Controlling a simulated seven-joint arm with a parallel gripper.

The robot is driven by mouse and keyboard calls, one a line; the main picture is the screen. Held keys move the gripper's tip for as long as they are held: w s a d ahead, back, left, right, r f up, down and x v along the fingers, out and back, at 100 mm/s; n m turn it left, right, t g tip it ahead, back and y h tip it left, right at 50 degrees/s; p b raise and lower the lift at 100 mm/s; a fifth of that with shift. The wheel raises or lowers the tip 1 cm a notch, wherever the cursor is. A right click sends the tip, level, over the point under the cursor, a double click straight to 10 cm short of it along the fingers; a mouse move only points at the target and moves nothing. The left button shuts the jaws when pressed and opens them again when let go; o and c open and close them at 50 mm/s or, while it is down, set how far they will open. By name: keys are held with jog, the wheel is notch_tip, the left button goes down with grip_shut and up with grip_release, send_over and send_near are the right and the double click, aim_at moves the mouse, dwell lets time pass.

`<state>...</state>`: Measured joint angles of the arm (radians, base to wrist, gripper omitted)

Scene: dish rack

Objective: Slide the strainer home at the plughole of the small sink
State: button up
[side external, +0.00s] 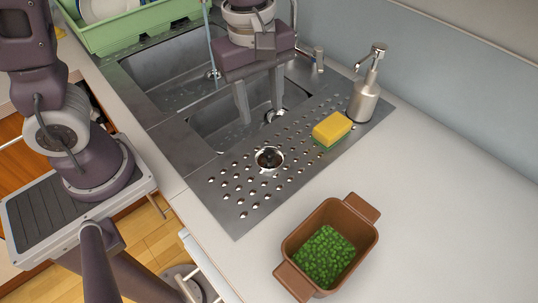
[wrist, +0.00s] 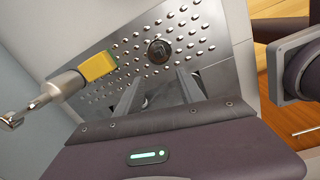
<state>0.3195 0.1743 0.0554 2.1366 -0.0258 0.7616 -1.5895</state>
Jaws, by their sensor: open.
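The strainer (side external: 268,158), a round metal piece with a dark middle, sits on the dimpled drainboard in front of the small sink. It also shows in the wrist view (wrist: 159,51), beyond my fingertips. The small sink (side external: 213,129) is the steel basin beside the drainboard. A round chrome fitting, apparently its plughole (side external: 271,116), shows near my right fingertip and is partly hidden. My gripper (side external: 261,114) points down over the small sink with its fingers apart and nothing between them. In the wrist view my gripper (wrist: 158,78) is also open and empty.
A yellow and green sponge (side external: 332,129) and a soap dispenser (side external: 365,97) stand on the drainboard's right side. A brown dish of green pieces (side external: 329,252) is on the counter in front. A green dish rack (side external: 130,30) stands behind the larger sink (side external: 165,75). The right counter is clear.

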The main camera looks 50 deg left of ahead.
aim_at(269, 151)
jog(key=f, duration=0.1)
jog(key=d+f+n, duration=0.1)
jog(key=w+f+n, duration=0.1)
jog(key=shift+d+f+g, duration=0.25)
jog(key=shift+d+g, duration=0.05)
jog(key=shift+g, duration=0.1)
jog(key=shift+n, duration=0.3)
jog(key=f, duration=0.7)
jog(key=shift+s+d, duration=0.15)
jog(key=shift+s, duration=0.2)
grip_shut()
